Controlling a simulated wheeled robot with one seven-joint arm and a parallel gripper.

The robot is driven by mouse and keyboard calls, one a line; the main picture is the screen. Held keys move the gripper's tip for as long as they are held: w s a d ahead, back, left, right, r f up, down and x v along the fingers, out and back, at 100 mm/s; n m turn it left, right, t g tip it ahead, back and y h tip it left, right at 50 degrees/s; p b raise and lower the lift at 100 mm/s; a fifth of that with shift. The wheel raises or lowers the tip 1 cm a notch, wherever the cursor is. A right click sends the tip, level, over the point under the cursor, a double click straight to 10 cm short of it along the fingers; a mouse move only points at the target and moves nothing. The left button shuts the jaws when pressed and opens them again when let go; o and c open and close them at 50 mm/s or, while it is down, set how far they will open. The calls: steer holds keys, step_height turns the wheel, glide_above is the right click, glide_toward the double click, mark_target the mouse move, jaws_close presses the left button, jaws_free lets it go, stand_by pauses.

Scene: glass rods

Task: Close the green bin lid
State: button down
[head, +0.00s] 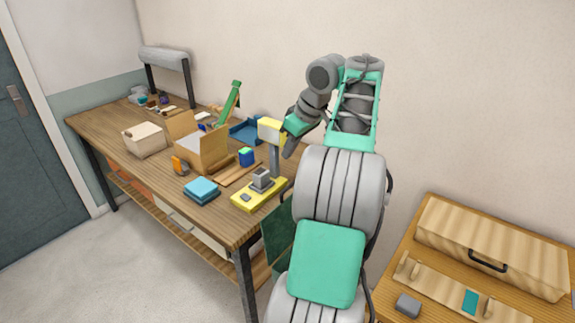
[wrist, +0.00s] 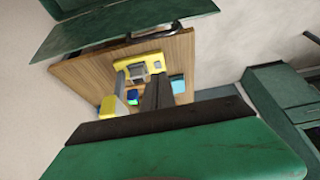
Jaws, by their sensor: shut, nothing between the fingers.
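A dark green panel (head: 276,232), which looks like part of the green bin, shows beside the right end of the workbench, largely hidden behind my arm. In the wrist view, green panels (wrist: 130,27) appear along the top edge and look like the bin and its lid. I cannot tell clearly which panel is the lid or how far it is tilted. My gripper (head: 289,150) is raised above the bench's right end, apart from the green panel. Its dark fingers (wrist: 156,90) are shut and empty.
The workbench (head: 110,122) carries a yellow-based device (head: 246,199), blue books (head: 201,189), an open cardboard box (head: 212,151) and a green tool (head: 231,99). A wooden table (head: 390,290) with a handled case (head: 490,245) stands at right. Floor at front left is clear.

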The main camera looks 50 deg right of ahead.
steer(key=b+x, duration=0.6)
steer(key=x, duration=0.5)
steer(key=s, duration=0.4)
steer(key=shift+s+d+r, duration=0.1)
steer(key=shift+s+r, duration=0.05)
steer(key=shift+r, duration=0.2)
steer(key=shift+s, duration=0.1)
